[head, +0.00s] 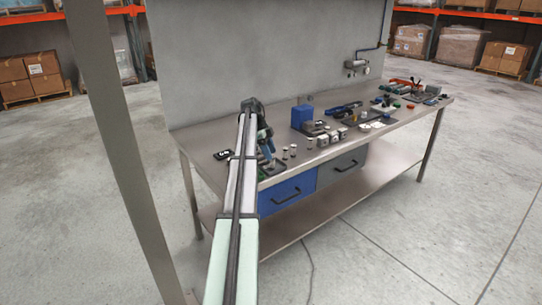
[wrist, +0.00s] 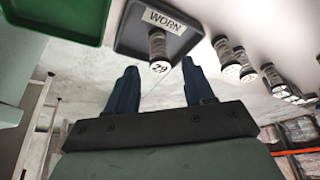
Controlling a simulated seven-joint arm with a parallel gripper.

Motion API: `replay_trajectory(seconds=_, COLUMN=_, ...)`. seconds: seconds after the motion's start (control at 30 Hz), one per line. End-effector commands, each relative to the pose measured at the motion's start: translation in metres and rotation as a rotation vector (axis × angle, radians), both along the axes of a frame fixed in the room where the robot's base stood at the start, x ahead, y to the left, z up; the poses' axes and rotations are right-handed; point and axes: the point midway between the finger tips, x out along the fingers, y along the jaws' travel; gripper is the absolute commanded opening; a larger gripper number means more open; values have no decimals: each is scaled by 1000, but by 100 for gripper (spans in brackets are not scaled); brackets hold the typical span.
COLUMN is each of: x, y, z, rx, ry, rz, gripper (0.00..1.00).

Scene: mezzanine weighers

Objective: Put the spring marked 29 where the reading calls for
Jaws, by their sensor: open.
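The spring marked 29 (wrist: 158,50) is a small dark cylinder with a pale numbered end. In the wrist view it stands at the dark tray labelled WORN (wrist: 128,42), over or in it. My gripper (wrist: 160,88) is open, its two blue fingers apart on either side of the line to the spring, with nothing between their tips. A green tray (wrist: 60,22) lies beside the dark one. In the head view a small black display (head: 222,154) lies at the bench's left end, its reading too small to make out. My arm hides much of the spring area there.
Several similar cylinders (wrist: 228,60) stand in a row beside the WORN tray. On the steel bench (head: 210,174), a blue box (head: 301,116), small blocks and tools stand farther right. A grey panel (head: 260,60) rises behind.

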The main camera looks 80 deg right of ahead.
Motion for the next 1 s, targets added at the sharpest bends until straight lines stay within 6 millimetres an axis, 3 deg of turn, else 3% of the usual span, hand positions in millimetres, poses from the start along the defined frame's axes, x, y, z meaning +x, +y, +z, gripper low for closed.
replay_trajectory(seconds=0.2, x=16, y=-3, z=41, rx=-2, ry=0, rz=0, gripper=52)
replay_trajectory(seconds=0.5, x=33, y=-5, z=81, rx=-1, ry=0, rz=0, gripper=52)
replay_trajectory(seconds=0.7, x=37, y=-4, z=92, rx=0, ry=0, rz=0, gripper=52)
replay_trajectory(seconds=1.0, x=38, y=-4, z=93, rx=1, ry=0, rz=-1, gripper=52)
